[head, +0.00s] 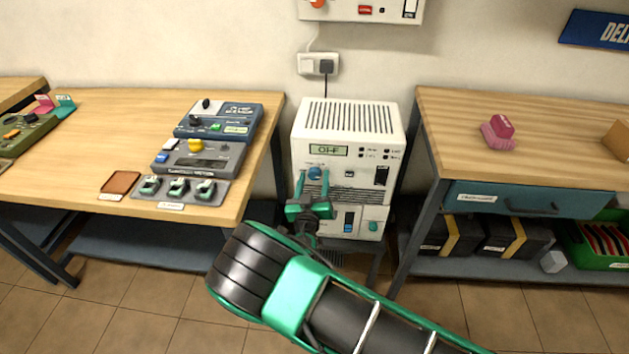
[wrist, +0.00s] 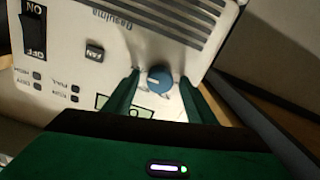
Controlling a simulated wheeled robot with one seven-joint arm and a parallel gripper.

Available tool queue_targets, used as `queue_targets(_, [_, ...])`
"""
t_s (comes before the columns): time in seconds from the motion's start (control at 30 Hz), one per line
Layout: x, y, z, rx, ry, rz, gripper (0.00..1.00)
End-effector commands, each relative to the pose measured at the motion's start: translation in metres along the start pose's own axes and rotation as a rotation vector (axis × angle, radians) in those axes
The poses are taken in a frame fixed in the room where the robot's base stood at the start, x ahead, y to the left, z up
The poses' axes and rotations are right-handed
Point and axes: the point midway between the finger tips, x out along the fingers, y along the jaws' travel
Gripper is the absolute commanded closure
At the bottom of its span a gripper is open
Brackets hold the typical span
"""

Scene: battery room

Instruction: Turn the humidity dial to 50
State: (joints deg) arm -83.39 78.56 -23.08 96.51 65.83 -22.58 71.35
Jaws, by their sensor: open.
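A white dehumidifier-like unit (head: 348,125) stands between two tables, with a display reading "OFF" (head: 328,149). Its blue round dial (head: 315,173) sits on the front panel, and the dial also shows in the wrist view (wrist: 159,79) with a pale pointer mark. My gripper (head: 312,184) is at the panel with its green fingers (wrist: 158,92) apart, one on each side of the dial. I cannot tell whether the fingers touch it. Its number scale is too small to read.
The unit has an ON/OFF rocker switch (wrist: 32,32) and a FAN button (wrist: 95,52). A wall socket (head: 318,64) is above the unit.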

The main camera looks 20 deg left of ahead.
Motion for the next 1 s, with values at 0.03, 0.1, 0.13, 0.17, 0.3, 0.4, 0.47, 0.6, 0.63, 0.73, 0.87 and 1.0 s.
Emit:
queue_targets(0.03, [0.0000,0.0000,0.0001,0.000,0.000,0.000,0.49])
queue_targets(0.1, [-0.0001,0.0000,0.0001,0.000,0.000,0.000,0.49])
queue_targets(0.13, [-0.0001,0.0000,0.0001,0.000,0.000,0.000,0.52])
queue_targets(0.17, [-0.0001,0.0000,0.0001,0.000,0.000,0.000,0.59])
queue_targets(0.3, [-0.0002,0.0000,0.0001,0.000,0.000,0.000,0.91])
queue_targets(0.4, [-0.0003,-0.0001,0.0001,0.000,0.000,0.000,0.91])
queue_targets(0.47, [-0.0003,-0.0002,0.0001,-0.002,0.000,0.000,0.90])
queue_targets(0.6, [-0.0004,-0.0003,0.0001,-0.022,0.000,0.000,0.90])
queue_targets(0.63, [-0.0004,-0.0003,0.0001,-0.031,-0.001,0.000,0.90])
queue_targets(0.73, [-0.0005,-0.0004,0.0001,-0.072,-0.001,0.000,0.90])
queue_targets(0.87, [-0.0005,-0.0007,0.0001,-0.151,-0.001,0.000,0.90])
queue_targets(1.0, [-0.0011,-0.0014,0.0001,-0.269,0.000,-0.002,0.90])
